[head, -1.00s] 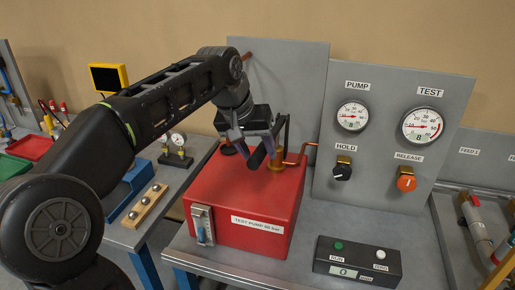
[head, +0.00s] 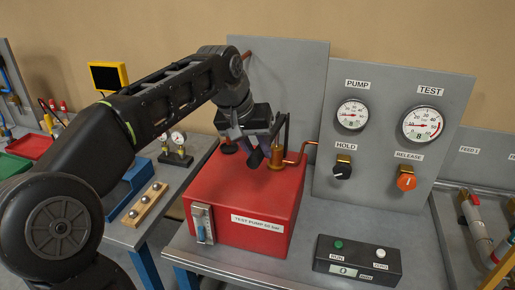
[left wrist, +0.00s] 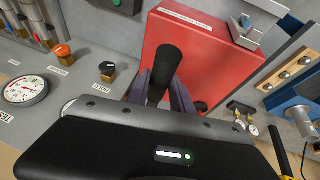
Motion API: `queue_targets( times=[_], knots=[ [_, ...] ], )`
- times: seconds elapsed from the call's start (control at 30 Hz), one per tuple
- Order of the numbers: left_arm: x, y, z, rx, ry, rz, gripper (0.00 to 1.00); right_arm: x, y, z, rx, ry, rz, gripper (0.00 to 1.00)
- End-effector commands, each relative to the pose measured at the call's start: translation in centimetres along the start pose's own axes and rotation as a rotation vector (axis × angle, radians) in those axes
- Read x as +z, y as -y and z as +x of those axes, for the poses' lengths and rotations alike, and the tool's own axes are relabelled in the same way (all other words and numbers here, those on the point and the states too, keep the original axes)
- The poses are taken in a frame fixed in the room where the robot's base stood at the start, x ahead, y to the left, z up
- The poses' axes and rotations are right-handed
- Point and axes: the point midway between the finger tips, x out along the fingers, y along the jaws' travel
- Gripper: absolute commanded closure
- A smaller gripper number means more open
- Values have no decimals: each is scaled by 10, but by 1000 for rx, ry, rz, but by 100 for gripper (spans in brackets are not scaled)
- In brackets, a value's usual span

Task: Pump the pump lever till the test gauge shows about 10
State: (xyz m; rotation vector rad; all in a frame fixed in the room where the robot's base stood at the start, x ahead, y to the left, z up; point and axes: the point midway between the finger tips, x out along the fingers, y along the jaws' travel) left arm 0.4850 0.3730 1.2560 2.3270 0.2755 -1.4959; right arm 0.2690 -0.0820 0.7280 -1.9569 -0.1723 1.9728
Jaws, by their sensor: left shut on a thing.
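The red test pump (head: 230,195) stands on the grey bench. Its pump lever has a black grip, seen in the left wrist view (left wrist: 165,68). My left gripper (head: 264,157) is above the pump's top and shut on this grip, with a finger on each side in the left wrist view (left wrist: 160,90). In the head view my gripper largely hides the lever. My right gripper is out of view.
The panel (head: 385,200) also carries the pump gauge (head: 352,115), the black hold knob (head: 343,172) and the orange release knob (head: 406,182). A black box (head: 355,262) with buttons and a small display sits in front. A copper pipe (head: 298,155) runs from pump to panel.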

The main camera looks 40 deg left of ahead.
Motion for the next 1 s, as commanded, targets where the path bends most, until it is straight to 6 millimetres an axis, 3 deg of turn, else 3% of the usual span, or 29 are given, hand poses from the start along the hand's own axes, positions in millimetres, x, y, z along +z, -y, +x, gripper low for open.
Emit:
queue_targets(
  times=[0.87, 1.0],
  knots=[
    [0, 0, -1, 0, -2, 0, 100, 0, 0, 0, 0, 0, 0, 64],
    [2, 1, 4, 1, -11, 1, 100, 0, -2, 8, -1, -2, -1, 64]
  ],
)
